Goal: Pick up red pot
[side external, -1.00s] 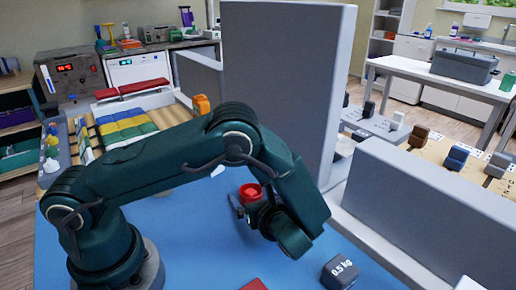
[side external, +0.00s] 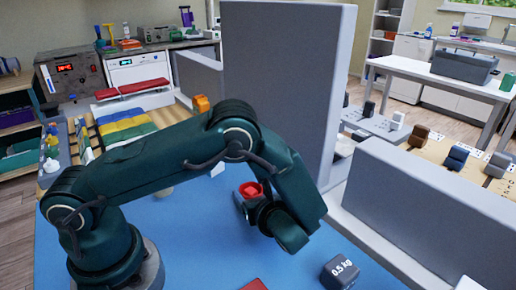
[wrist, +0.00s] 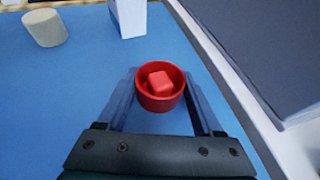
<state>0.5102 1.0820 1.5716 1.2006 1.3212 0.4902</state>
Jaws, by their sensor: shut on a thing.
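The red pot (wrist: 147,101) sits between the two fingers of my gripper (wrist: 160,92) in the wrist view. A small red block (wrist: 160,83) lies inside it. In the side external view the red pot (side external: 251,189) shows at the end of my arm, above the blue table (side external: 190,240). My gripper (side external: 247,200) is shut on the pot, with the fingers on its left and right sides in the wrist view. The pot looks upright. Its underside is hidden, so I cannot tell how far it is from the table.
A white block (wrist: 130,18) and a beige cup-shaped object (wrist: 45,28) stand beyond the pot in the wrist view. A tall grey panel (side external: 285,80) and a lower grey wall (side external: 430,205) border the right side. A 0.5 kg weight (side external: 340,273) sits at the front right.

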